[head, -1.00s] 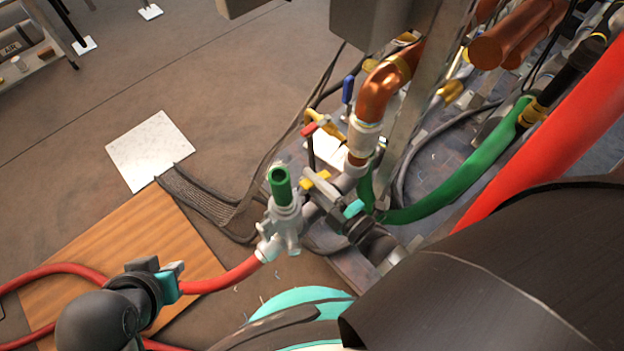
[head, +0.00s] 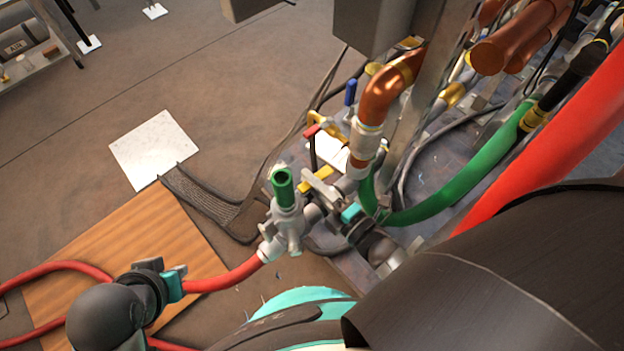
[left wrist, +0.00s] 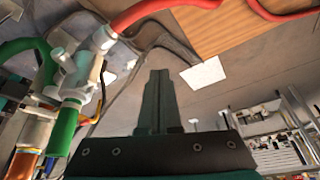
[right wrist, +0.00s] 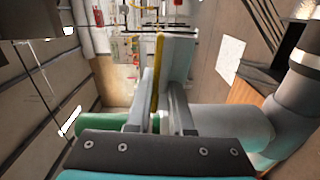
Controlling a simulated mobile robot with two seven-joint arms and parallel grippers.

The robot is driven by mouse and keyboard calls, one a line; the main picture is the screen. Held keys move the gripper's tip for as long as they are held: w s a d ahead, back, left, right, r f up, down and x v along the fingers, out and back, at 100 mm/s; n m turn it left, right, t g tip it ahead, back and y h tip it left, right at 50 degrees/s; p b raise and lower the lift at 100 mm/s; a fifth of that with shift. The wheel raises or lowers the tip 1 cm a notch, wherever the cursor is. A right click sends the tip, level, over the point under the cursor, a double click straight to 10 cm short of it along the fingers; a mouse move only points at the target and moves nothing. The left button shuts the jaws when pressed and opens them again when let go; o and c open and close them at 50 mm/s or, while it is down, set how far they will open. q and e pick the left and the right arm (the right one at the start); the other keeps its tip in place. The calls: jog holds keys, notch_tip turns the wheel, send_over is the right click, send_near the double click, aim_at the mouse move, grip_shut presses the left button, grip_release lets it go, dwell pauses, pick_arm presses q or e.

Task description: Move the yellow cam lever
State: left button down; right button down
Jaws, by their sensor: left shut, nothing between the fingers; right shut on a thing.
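The yellow cam lever (head: 315,180) shows as a short yellow piece beside the grey valve fitting (head: 287,222) with the green top. My right gripper (head: 324,189) is shut on the lever. In the right wrist view the lever is a thin yellow strip (right wrist: 158,72) between the two grey fingers (right wrist: 162,90). The fingers hide part of it. My left gripper (head: 174,278) is at the lower left, apart from the lever, beside the red hose. In the left wrist view its fingers (left wrist: 156,98) are shut with nothing between them.
A red hose (head: 225,280) runs into the fitting from the left. A copper pipe (head: 385,90), a red-handled valve (head: 311,131) and a green hose (head: 450,190) crowd the space behind and right. Open floor (head: 100,110) lies at the left.

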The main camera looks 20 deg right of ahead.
jog(key=c, duration=1.1)
grip_release()
jog(key=shift+s, duration=0.1)
